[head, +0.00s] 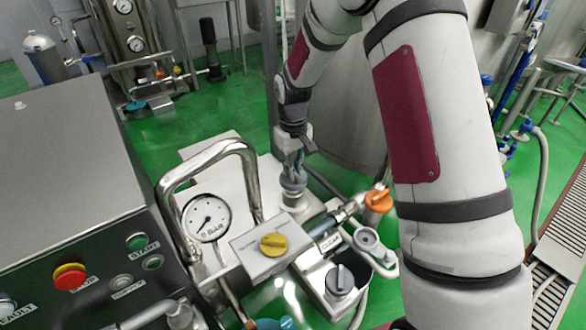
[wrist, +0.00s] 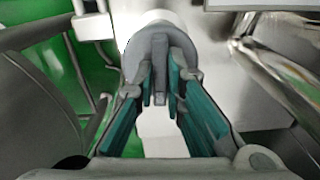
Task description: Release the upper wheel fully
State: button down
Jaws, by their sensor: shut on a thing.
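The upper wheel, as I take it, is a grey round knob (head: 293,184) with a raised bar across its face. It sits on a pale cylindrical neck on the machine's white top. In the wrist view the grey knob (wrist: 135,62) is at the upper middle, with its bar between my fingers. My gripper (head: 293,165) is above the knob, pointing down. In the wrist view the teal finger pads of my gripper (wrist: 160,92) are shut on the knob's bar, one on each side. The fingers hide part of the knob.
A bent steel pipe (head: 161,190) and a pressure gauge (head: 207,217) stand to the left. A yellow knob (head: 273,244), an orange knob (head: 378,201) and a dark grey knob (head: 340,279) are close by. A control box (head: 75,170) fills the left.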

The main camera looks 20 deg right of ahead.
jog(key=shift+n, duration=0.5)
jog(key=c, duration=1.7)
grip_release()
jog(key=shift+o, duration=0.2)
jog(key=shift+r, duration=0.1)
notch_tip(320, 180, up, 12)
